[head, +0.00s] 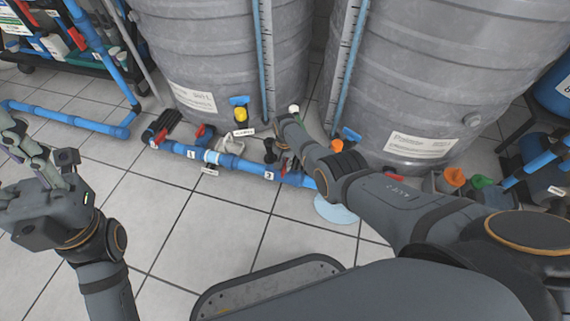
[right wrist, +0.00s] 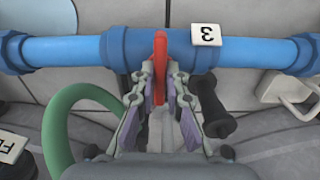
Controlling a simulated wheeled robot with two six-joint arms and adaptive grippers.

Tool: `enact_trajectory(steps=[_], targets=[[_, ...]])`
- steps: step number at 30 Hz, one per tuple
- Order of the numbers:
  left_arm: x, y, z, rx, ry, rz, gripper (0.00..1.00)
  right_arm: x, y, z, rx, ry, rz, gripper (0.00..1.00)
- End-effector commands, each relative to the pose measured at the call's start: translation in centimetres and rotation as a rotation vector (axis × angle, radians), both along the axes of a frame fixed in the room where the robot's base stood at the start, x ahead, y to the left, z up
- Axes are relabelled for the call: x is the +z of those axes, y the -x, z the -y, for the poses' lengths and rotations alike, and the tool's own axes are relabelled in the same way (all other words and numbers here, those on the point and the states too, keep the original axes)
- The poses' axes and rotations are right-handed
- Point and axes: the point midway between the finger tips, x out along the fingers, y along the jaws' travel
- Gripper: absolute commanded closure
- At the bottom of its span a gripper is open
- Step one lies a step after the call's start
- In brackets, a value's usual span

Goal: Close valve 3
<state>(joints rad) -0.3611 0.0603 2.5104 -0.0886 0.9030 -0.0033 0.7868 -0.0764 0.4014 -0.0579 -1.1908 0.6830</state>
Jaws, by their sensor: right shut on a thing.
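Valve 3 sits on the blue pipe, beside the white label 3 (right wrist: 206,34), which also shows in the head view (head: 269,175). Its red handle (right wrist: 160,60) appears edge-on in the right wrist view, running across the pipe's line. My right gripper (right wrist: 160,90) is shut on this handle, one finger on each side. In the head view my right gripper (head: 284,150) reaches down to the pipe and largely hides the valve. My left gripper (head: 32,150) is at the left edge, away from the pipe; its jaw gap is unclear.
The blue pipe (head: 240,165) runs along the tiled floor in front of two large grey tanks (head: 225,55). Label 1 (head: 191,155) and other valves lie left along it. A green hose (right wrist: 75,98) curves beside my right gripper.

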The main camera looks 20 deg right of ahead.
Motion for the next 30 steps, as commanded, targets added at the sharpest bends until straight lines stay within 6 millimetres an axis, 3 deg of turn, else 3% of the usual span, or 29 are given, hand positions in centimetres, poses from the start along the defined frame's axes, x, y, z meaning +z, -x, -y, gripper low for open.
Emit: enact_trajectory(steps=[10,11,15,25,30], targets=[[0.0,0.0,0.0,0.0,0.0,0.0,0.6,0.0,-0.1,0.0,-0.004,0.0,0.004,1.0],[0.0,0.0,0.0,0.0,0.0,0.0,0.6,0.0,-0.1,0.0,-0.004,0.0,0.004,0.84],[0.0,0.0,0.0,0.0,0.0,0.0,0.6,0.0,-0.1,0.0,-0.003,0.0,0.003,0.65],[0.0,-0.1,-0.1,0.0,0.003,0.0,0.6,0.1,0.0,0.0,-0.002,0.001,0.001,0.65],[0.0,0.0,0.0,0.0,0.002,0.0,0.6,1.2,-0.2,0.0,-0.001,-0.001,0.003,0.65]])
